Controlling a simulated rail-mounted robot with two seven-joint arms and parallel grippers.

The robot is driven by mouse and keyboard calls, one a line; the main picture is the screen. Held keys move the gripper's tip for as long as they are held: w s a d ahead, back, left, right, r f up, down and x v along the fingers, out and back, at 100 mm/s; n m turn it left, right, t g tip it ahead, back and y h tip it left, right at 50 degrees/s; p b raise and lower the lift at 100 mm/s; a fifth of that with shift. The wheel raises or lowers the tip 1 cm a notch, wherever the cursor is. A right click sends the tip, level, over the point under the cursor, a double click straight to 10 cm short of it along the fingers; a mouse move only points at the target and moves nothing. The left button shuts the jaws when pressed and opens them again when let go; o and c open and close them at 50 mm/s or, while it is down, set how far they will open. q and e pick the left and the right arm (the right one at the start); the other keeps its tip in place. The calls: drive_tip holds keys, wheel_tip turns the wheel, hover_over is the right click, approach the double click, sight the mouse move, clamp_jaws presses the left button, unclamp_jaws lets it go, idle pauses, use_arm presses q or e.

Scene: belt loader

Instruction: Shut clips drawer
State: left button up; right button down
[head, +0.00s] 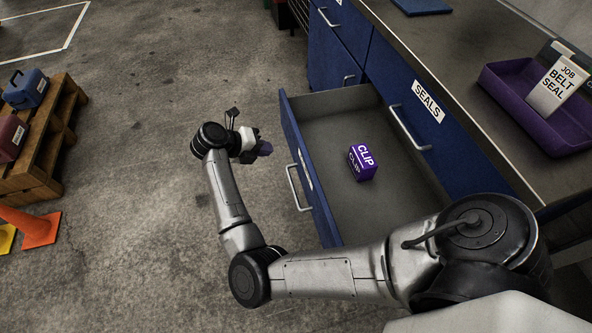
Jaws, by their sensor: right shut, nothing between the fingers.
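The clips drawer (317,195) stands pulled out from the blue cabinet, with its front facing left. Its front has a silver handle (293,188) and a white label seen too steeply to read. A purple box marked CLIP (361,163) lies inside on the grey drawer floor. My right gripper (266,148) is shut and empty, just left of the drawer front near its far half, apart from the handle. My left gripper is out of view.
A purple tray (535,105) with a JOB BELT SEAL card (552,84) sits on the worktop. A wooden pallet (45,135) with cases and an orange cone (35,227) stand at left. The floor between is clear.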

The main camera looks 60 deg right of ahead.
sight(305, 166)
drive_tip(key=s+d+f+b, duration=0.1)
drive_tip(key=s+f+b, duration=0.1)
drive_tip(key=s+d+f+y+b, duration=0.1)
drive_tip(key=s+f+b, duration=0.1)
drive_tip(key=f, duration=0.1)
drive_tip(key=s+d+f+y+b, duration=0.1)
drive_tip(key=s+f, duration=0.1)
drive_tip(key=f, duration=0.1)
drive_tip(key=shift+s+d+f+b, duration=0.2)
drive_tip(key=shift+s+d+b, duration=0.05)
drive_tip(key=shift+d+b, duration=0.15)
drive_tip(key=shift+s+d+r, duration=0.1)
drive_tip(key=shift+s+d, duration=0.25)
drive_tip(key=shift+s, duration=0.05)
drive_tip(key=shift+s+d, duration=0.15)
drive_tip(key=shift+s, duration=0.05)
